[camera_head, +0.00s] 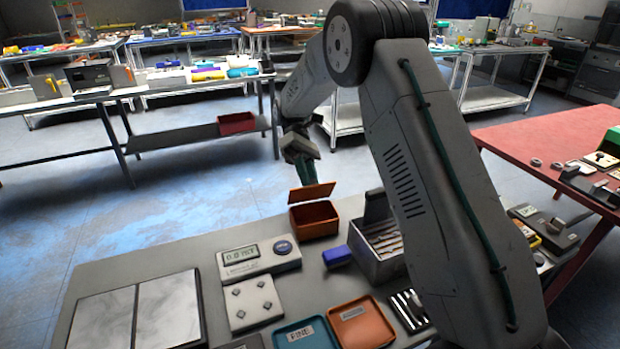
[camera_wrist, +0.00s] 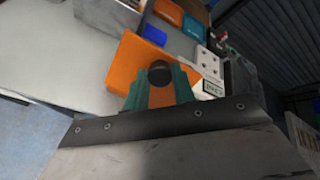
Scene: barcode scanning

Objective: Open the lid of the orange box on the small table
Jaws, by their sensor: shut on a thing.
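The orange box (camera_head: 314,228) stands near the far edge of the small grey table in the head view, and its dark orange inside shows. Its orange lid (camera_head: 312,193) is above the box's back part, apart from most of the rim; whether one edge still touches is unclear. In the wrist view the lid (camera_wrist: 128,62) lies under my gripper, with a round black knob (camera_wrist: 160,74) between the teal fingers. My gripper (camera_head: 306,176) is above the lid in the head view. My gripper (camera_wrist: 158,88) is shut on the knob. The box is hidden under the lid there.
A scale with a display (camera_head: 258,258), a blue tray (camera_head: 306,337) and an orange tray (camera_head: 360,325) are nearer. Bare tabletop (camera_head: 180,248) lies to the left.

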